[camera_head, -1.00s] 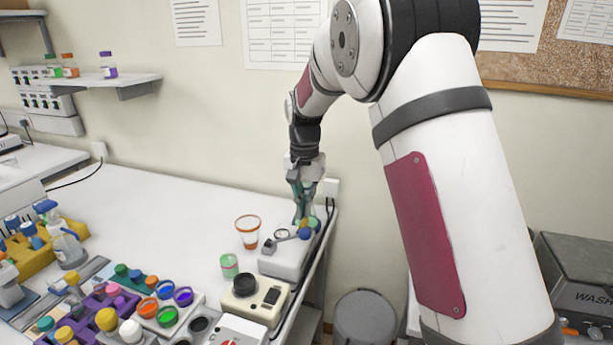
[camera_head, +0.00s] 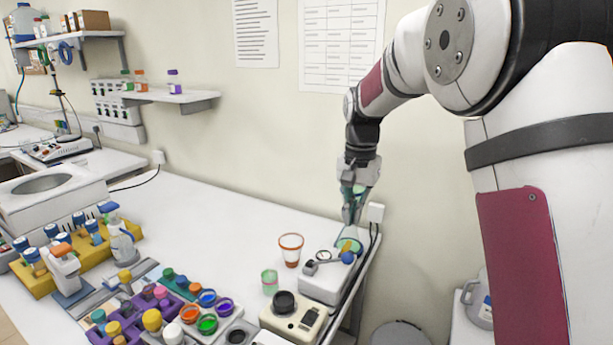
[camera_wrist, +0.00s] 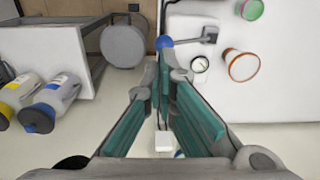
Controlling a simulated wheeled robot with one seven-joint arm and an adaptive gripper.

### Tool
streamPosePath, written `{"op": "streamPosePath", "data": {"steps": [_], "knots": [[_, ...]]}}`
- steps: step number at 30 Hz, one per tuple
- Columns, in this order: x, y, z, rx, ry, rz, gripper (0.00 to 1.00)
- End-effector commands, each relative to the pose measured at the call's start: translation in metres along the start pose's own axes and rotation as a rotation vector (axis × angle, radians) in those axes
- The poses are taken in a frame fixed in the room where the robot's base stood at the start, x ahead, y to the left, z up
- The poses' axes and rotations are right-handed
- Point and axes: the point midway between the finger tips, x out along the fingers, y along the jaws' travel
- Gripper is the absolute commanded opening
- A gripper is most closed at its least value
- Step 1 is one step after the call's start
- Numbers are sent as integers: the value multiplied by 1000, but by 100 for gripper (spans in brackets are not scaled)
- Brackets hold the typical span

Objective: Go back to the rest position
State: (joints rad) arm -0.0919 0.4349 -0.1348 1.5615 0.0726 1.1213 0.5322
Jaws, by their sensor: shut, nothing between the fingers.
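My gripper (camera_head: 349,220) hangs from the arm above the small white device (camera_head: 318,293) at the table's back right corner. Its teal fingers are shut, with nothing held between them; they also show closed together in the wrist view (camera_wrist: 165,72). The device has a grey lever with a blue ball (camera_head: 348,257), just below the fingertips, and a round gauge. In the wrist view the blue ball (camera_wrist: 164,42) appears just beyond the fingertips. I cannot tell the exact gap.
An orange-rimmed cup (camera_head: 291,252) and a green-rimmed cup (camera_head: 270,281) stand left of the device. A beige device (camera_head: 295,317) is in front. Racks of coloured caps and bottles fill the front left. The wall is close behind. A grey round bin (camera_wrist: 124,44) stands on the floor.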

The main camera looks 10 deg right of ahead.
Motion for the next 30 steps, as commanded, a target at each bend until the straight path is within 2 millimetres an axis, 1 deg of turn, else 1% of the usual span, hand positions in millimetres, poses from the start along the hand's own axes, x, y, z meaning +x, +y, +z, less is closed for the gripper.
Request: {"op": "streamPosePath", "data": {"steps": [1, 5, 6, 9, 12, 15, 18, 22, 24, 27, 30], "knots": [[-16, 7, 10, -19, 15, -16, 0], [-50, 29, 40, -87, 56, -53, 0], [-59, 35, 50, -109, 68, -62, 0], [-79, 53, 76, -165, 104, -86, 0], [-94, 71, 104, -223, 141, -104, 0], [-104, 89, 132, -281, 182, -117, 0], [-110, 108, 160, -339, 224, -128, 0], [-110, 131, 196, -414, 281, -134, 0], [-108, 143, 214, -454, 314, -134, 0], [-102, 158, 236, -506, 356, -129, 0], [-94, 169, 252, -545, 389, -124, 0]]}}
